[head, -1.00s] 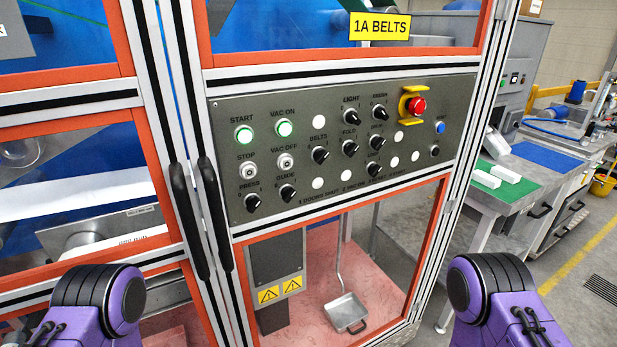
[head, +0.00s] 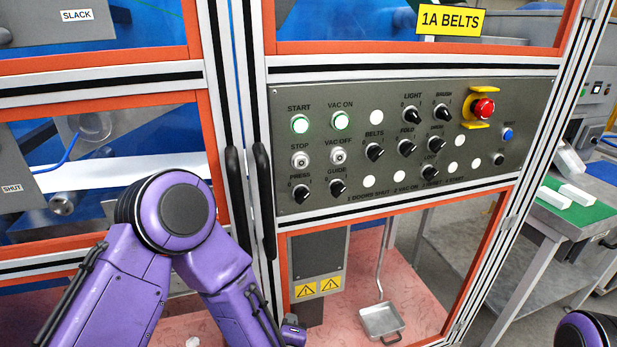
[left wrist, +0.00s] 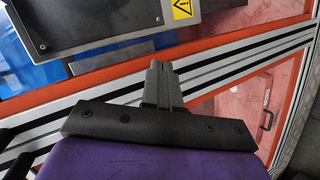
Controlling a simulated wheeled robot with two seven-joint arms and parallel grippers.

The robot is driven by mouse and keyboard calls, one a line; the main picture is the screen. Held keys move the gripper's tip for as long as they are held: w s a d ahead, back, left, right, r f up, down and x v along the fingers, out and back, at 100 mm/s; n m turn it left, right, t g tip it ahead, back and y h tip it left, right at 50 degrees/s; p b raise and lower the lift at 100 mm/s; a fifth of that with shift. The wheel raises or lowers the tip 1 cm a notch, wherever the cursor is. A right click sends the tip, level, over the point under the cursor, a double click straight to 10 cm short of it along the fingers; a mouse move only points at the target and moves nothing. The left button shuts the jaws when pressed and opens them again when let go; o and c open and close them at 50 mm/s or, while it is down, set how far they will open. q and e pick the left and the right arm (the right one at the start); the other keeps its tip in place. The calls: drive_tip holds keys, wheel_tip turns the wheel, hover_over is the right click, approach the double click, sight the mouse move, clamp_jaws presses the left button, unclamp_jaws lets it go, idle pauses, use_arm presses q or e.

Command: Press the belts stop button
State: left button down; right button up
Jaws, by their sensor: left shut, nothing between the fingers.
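A yellow sign above reads 1A BELTS (head: 451,20). My left arm bends in front of the cabinet, its wrist low in the head view, below the panel and apart from the button. In the left wrist view my left gripper (left wrist: 158,70) is shut and empty, before an orange and aluminium frame. My right gripper is out of view.
Black door handles (head: 264,200) stand out left of the panel. Black knobs and a red emergency stop (head: 484,109) on a yellow mount share the panel. A metal pan (head: 381,320) lies behind the lower window. A bench with a green mat (head: 562,212) is at the right.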

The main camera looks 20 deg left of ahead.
use_arm(q)
drive_tip(key=w+d+r+n+t+y, duration=0.1)
drive_tip(key=w+d+r+n, duration=0.15)
drive_tip(key=r, duration=0.35)
drive_tip(key=w+d+r+n+t+y, duration=0.1)
drive_tip(key=d+r+n, duration=0.1)
drive_tip(key=r+n, duration=0.25)
drive_tip(key=n+y+b, duration=0.2)
drive_tip(key=n+y, duration=0.2)
drive_tip(key=n, duration=1.3)
approach(302, 163)
drive_tip(key=shift+t, duration=0.4)
drive_tip(key=p+x, duration=0.6)
drive_tip(key=shift+w+a+f, duration=0.15)
drive_tip(key=shift+w+a, duration=0.05)
drive_tip(key=shift+a, duration=0.15)
drive_tip(key=shift+w+f, duration=0.1)
